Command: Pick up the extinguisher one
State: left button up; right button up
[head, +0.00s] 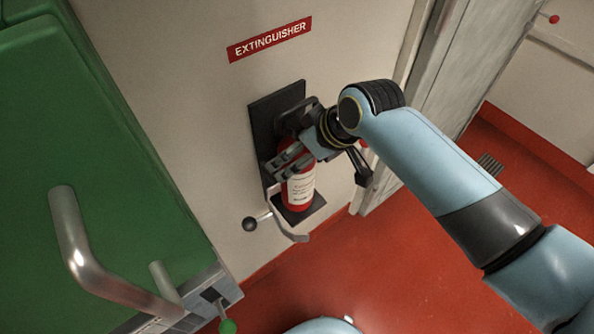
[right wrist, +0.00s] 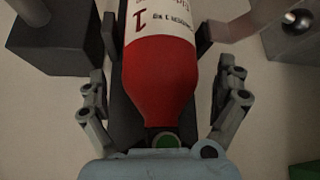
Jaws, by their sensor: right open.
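The red extinguisher (head: 298,189) with a white label hangs upright on a black wall bracket (head: 264,118), below the red "EXTINGUISHER" sign (head: 270,39). My right gripper (head: 285,145) is at its upper part, partly hiding it. In the right wrist view, the extinguisher's red shoulder (right wrist: 162,82) lies between the two spread fingers of the right gripper (right wrist: 165,98). A gap shows on each side, so the gripper is open around it. The extinguisher's top is hidden behind the gripper in the head view. My left gripper is not in view.
A door frame (head: 405,130) is to the right. Red floor (head: 370,270) is open below.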

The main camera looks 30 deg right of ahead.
jog(key=shift+w+f, duration=0.1)
jog(key=shift+f, duration=0.1)
jog(key=c, duration=1.8)
jog(key=shift+o, duration=0.2)
jog(key=shift+w+r, duration=0.15)
jog(key=shift+r, duration=0.05)
